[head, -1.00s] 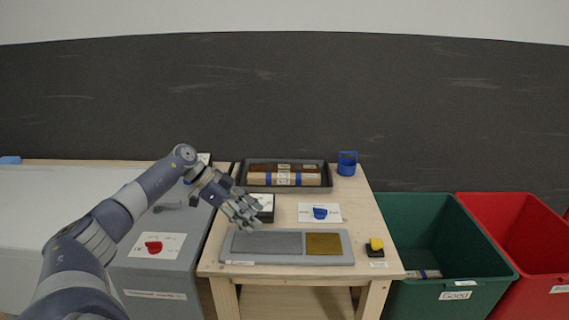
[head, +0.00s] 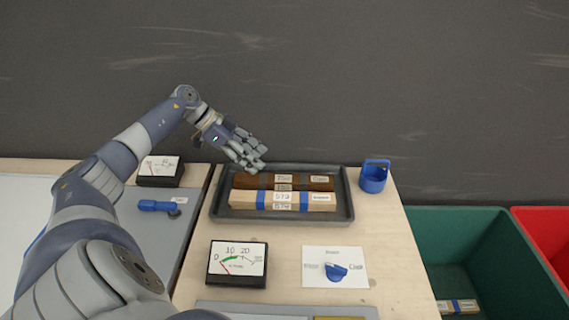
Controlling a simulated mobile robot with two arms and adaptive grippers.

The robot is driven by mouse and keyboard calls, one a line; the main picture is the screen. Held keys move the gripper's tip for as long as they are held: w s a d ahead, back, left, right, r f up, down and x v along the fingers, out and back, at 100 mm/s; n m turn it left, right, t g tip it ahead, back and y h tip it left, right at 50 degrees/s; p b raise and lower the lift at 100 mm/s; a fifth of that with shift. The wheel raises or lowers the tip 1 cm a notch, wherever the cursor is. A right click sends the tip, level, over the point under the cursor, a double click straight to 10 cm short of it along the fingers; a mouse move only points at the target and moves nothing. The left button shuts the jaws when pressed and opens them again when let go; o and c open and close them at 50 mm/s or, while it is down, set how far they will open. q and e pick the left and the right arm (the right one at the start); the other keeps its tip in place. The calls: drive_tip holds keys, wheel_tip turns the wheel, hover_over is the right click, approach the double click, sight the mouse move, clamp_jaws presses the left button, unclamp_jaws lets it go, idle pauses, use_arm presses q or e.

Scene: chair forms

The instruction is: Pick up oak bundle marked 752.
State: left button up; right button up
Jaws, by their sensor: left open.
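In the head view, a dark grey tray (head: 282,217) on the wooden table holds wood bundles. A pale bundle (head: 303,201) with blue bands and white labels lies at the front of the tray. Dark brown bundles (head: 303,183) with white labels lie behind it. I cannot read the labels surely enough to tell which is 752. My right gripper is not in view.
A blue cup-like holder (head: 374,178) stands right of the tray. A dial meter (head: 237,264) and a blue knob on a white card (head: 335,272) are in front. A green bin (head: 470,235) at the right holds a labelled bundle (head: 459,306). A dark wall stands behind.

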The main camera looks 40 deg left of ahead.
sight(282, 178)
use_arm(q)
drive_tip(key=shift+w+a+f, duration=0.1)
drive_tip(key=shift+w+f, duration=0.1)
drive_tip(key=shift+w, duration=0.1)
drive_tip(key=b+x, duration=0.1)
drive_tip(key=x, duration=0.1)
drive_tip(key=b+x, duration=0.2)
drive_tip(key=shift+d+f, duration=0.1)
drive_tip(key=shift+d, duration=0.3)
drive_tip(key=shift+w+d+f+b, duration=0.1)
drive_tip(key=shift+w+f+b, duration=0.25)
drive_tip(key=shift+b, duration=0.1)
drive_tip(key=b+x, duration=0.4)
drive_tip(key=shift+s+f, duration=0.25)
drive_tip(key=shift+f, duration=0.05)
drive_tip(key=shift+w+d+f+b, duration=0.1)
drive_tip(key=shift+w+f+b, duration=0.1)
drive_tip(key=shift+b, duration=0.2)
drive_tip(key=shift+r, duration=0.1)
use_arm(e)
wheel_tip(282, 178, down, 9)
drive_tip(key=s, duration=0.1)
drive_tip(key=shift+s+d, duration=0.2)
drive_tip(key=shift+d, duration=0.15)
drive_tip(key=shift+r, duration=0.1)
